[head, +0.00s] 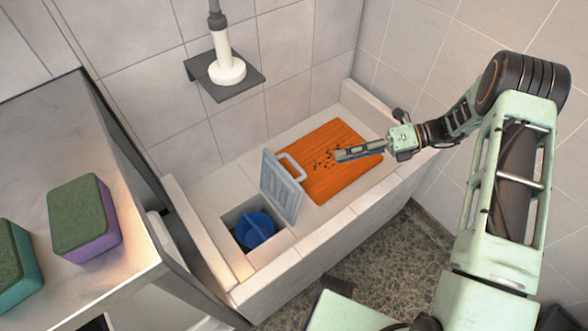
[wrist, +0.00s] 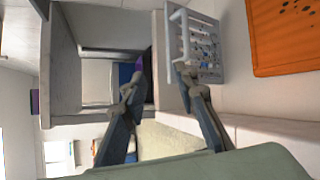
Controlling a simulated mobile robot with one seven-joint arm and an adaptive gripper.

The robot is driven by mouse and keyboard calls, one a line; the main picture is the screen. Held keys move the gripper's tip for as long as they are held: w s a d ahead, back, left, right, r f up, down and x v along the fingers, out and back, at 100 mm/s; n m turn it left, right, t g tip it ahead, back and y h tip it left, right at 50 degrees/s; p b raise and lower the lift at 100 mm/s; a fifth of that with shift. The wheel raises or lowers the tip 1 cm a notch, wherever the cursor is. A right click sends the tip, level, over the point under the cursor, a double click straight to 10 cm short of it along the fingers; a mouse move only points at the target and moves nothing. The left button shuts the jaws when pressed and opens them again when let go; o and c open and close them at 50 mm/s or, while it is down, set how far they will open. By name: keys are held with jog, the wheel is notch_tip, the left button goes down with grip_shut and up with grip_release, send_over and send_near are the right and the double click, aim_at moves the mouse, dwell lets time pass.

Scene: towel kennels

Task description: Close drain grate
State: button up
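The drain grate (head: 283,187) is a grey slotted panel with a pale loop handle (head: 293,166). It stands raised, tilted near upright, between the square drain opening (head: 236,216) and an orange board. A blue round thing (head: 255,229) sits inside the opening. My gripper (head: 340,154) is above the orange board, right of the grate and apart from it in the head view. In the wrist view the grate (wrist: 208,55) is at top centre, with its handle near the right fingertip. The two fingers (wrist: 159,72) are spread with nothing between them.
The orange board (head: 330,172) with dark specks lies on the tiled ledge (head: 330,218). A wall shelf (head: 228,85) holds a white fixture. Purple-green and teal-green sponges (head: 85,220) rest on a counter at left. The space above the opening is clear.

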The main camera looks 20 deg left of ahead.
aim_at(296, 164)
jog(key=a+f+m+t+y+b, duration=0.1)
jog(key=a+f+m+y+b, duration=0.2)
jog(key=f+m+y, duration=0.35)
jog(key=shift+m+t+h, duration=0.3)
jog(key=shift+m+h, duration=0.05)
jog(key=shift+h, duration=0.6)
jog(key=x, duration=0.3)
jog(key=f+x, duration=0.1)
jog(key=x, duration=0.3)
jog(key=f+b+x, duration=0.1)
jog(key=x, duration=0.3)
jog(key=shift+w+f, duration=0.1)
jog(key=shift+f, duration=0.15)
jog(key=shift+c, duration=0.5)
grip_shut()
jog(key=shift+d, duration=0.1)
